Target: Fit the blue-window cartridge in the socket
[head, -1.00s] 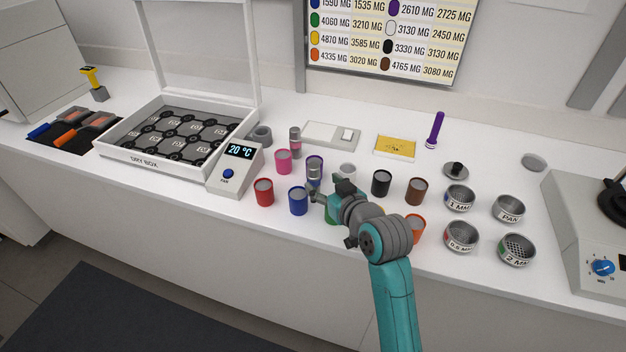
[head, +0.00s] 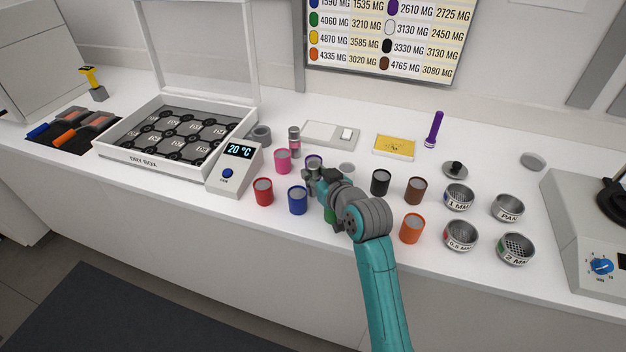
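My gripper (head: 312,179) is in the middle of the jars, just above and behind the blue jar (head: 297,200). It is small in the head view, and its fingers overlap a silvery cylinder that may be a cartridge; I cannot tell whether they are shut on it. No blue window can be made out there. Another slim silver cylinder with a pinkish band (head: 294,142) stands upright behind the pink jar (head: 283,161). A round grey holder (head: 262,135), possibly the socket, stands beside the dry box; I see nothing standing in it.
Close around my gripper stand the red jar (head: 263,191), purple jar (head: 314,160), white jar (head: 346,172) and partly hidden green jar (head: 330,216). The temperature unit (head: 236,169) and dry box (head: 175,162) stand left. Sieves, including one marked 1 MM (head: 459,197), stand right.

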